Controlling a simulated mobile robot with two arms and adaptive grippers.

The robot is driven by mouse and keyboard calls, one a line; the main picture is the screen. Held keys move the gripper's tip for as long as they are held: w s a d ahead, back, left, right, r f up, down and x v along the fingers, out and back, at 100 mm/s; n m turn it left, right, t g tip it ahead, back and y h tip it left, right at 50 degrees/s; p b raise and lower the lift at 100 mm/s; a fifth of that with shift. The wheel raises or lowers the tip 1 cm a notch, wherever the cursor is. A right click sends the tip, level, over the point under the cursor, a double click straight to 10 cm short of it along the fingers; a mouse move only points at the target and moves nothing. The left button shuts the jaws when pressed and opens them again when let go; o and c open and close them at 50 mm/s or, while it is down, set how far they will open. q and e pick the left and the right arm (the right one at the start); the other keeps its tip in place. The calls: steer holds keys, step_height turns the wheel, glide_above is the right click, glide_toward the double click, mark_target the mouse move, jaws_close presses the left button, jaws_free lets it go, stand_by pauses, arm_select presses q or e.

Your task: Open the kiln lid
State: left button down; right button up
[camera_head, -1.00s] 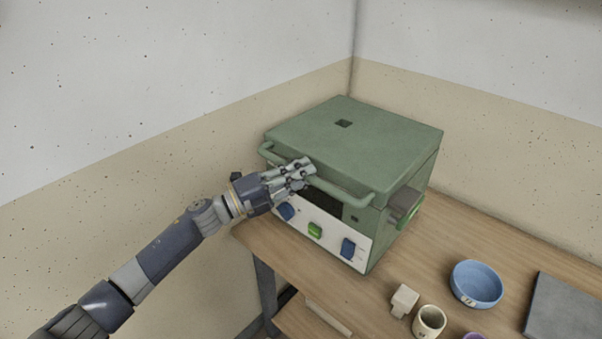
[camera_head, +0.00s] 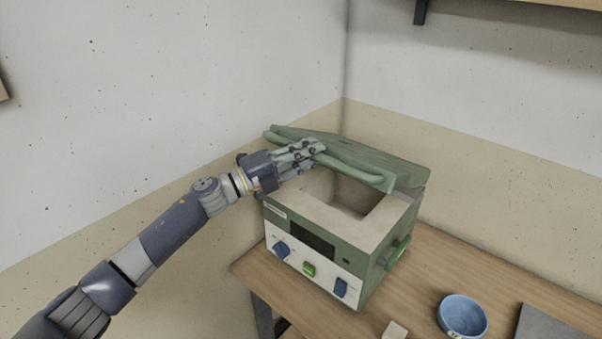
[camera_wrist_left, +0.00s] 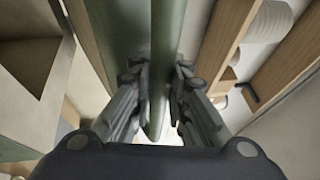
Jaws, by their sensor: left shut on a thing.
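The green kiln (camera_head: 342,235) stands on the wooden table against the wall corner. Its lid (camera_head: 395,165) is raised and tilted, front edge up, and the pale chamber (camera_head: 340,195) shows below it. My left gripper (camera_head: 312,152) is shut on the lid's front handle (camera_head: 355,172). In the left wrist view the gripper's fingers (camera_wrist_left: 158,85) lie on both sides of the green handle bar (camera_wrist_left: 160,50). My right gripper is in neither view.
A blue bowl (camera_head: 462,316) and a dark grey slab (camera_head: 545,322) lie on the table (camera_head: 420,285) to the right of the kiln. A pale block (camera_head: 395,330) is near the bottom edge. A shelf (camera_head: 540,4) hangs at the upper right.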

arm_select(q)
steer(key=w+r, duration=0.1)
steer(key=r, duration=0.1)
steer(key=w+d+r, duration=0.1)
steer(key=r, duration=0.1)
steer(key=w+d+r+p, duration=0.1)
steer(key=r, duration=0.1)
steer(key=shift+d, duration=0.1)
steer(key=shift+w+f, duration=0.1)
